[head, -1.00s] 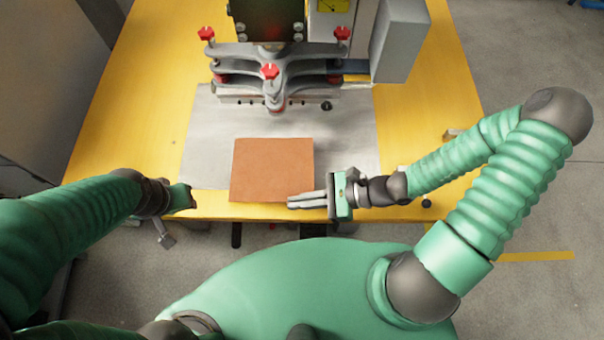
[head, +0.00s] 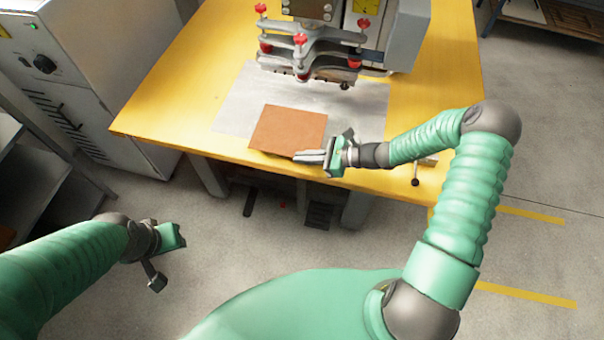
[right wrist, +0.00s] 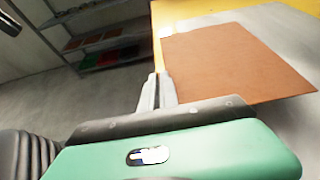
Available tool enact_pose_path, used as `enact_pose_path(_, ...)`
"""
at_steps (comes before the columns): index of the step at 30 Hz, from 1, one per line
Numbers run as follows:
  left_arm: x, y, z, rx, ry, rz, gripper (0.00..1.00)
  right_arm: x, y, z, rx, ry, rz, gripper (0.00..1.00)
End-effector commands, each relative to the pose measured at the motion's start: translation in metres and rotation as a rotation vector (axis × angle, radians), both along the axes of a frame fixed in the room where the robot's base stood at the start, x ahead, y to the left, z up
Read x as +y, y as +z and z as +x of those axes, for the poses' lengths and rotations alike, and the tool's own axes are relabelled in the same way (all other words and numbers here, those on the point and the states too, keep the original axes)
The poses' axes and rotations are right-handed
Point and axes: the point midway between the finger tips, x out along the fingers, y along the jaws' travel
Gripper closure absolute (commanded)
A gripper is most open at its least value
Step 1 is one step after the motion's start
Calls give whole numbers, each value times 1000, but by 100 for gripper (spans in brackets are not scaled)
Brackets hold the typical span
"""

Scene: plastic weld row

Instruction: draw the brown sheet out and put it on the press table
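The brown sheet (head: 287,126) lies flat on the press table (head: 180,115), mostly over a grey metal plate, with its front edge reaching onto the yellow strip. It also shows in the right wrist view (right wrist: 235,60). My right gripper (head: 296,156) is at the sheet's front right corner, its fingers lying along the front edge. In the right wrist view its fingers (right wrist: 157,78) look together, with only a thin dark line between them; whether they pinch the sheet does not show. My left gripper (head: 180,235) is off the table at lower left, over the floor; its fingers are unclear.
The press (head: 310,45), with red knobs, stands behind the sheet. The grey plate (head: 240,100) shows bare to the left and right of the sheet. A grey cabinet (head: 85,85) stands left of the table. A small black knob (head: 415,182) is at the front edge on the right.

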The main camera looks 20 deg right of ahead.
Motion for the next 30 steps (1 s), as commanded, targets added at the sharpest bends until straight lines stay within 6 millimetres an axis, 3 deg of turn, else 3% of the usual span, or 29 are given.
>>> enact_pose_path(30, 0, -13, 0, 0, 0, 0, 64, 69, -1, -104, 0, -1, 1, 100)
